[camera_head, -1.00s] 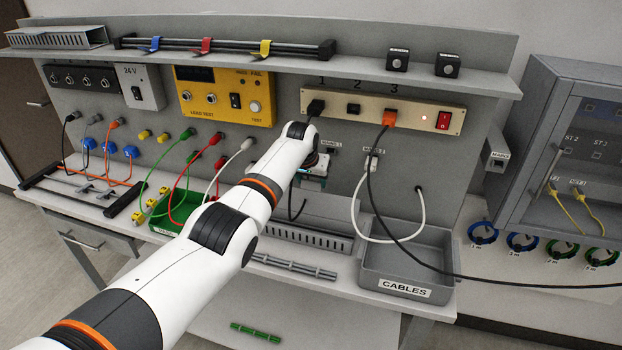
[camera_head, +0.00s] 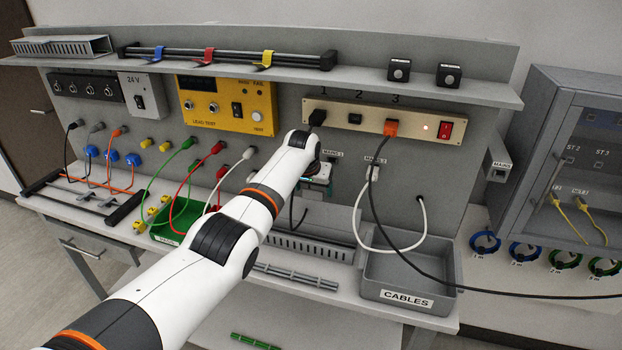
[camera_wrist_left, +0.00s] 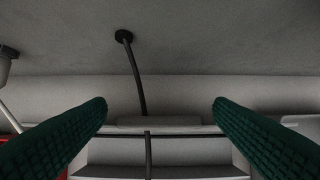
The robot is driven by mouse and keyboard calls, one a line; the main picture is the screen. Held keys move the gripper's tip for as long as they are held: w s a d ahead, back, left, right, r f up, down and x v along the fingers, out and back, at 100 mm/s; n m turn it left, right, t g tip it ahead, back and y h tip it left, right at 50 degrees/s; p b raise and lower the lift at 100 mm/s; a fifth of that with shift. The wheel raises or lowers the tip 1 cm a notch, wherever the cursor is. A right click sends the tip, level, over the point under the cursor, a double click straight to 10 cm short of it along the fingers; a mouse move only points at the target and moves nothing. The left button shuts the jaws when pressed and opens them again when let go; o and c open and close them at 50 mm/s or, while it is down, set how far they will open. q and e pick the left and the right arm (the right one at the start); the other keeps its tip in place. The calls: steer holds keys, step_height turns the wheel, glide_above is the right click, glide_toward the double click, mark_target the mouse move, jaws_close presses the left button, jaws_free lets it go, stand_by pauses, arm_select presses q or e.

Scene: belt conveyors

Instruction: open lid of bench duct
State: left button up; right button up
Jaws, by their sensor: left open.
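The bench duct (camera_head: 308,249) is a grey channel with a slotted front, lying on the bench against the back panel. Its light grey lid (camera_head: 335,219) appears along the top; I cannot tell its exact angle. My left gripper (camera_head: 316,185) is above and behind the duct's front, partly hidden by my wrist. In the left wrist view, its two green ridged fingers (camera_wrist_left: 160,125) are wide apart and empty. A raised light grey strip (camera_wrist_left: 160,121) and a black cable (camera_wrist_left: 137,75) from the panel show between them. My right gripper is not in view.
A grey cables bin (camera_head: 407,268) stands right of the duct, with white and black cables looping above it. A green bin (camera_head: 181,222) and hanging test leads are to the left.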

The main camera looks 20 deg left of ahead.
arm_select(q)
steer(key=shift+s+r, duration=0.2)
steer(key=shift+r, duration=0.4)
steer(key=b+v, duration=0.2)
steer(key=v, duration=0.8)
steer(key=shift+r, duration=0.25)
steer(key=shift+s+f, duration=0.1)
steer(key=shift+s, duration=0.05)
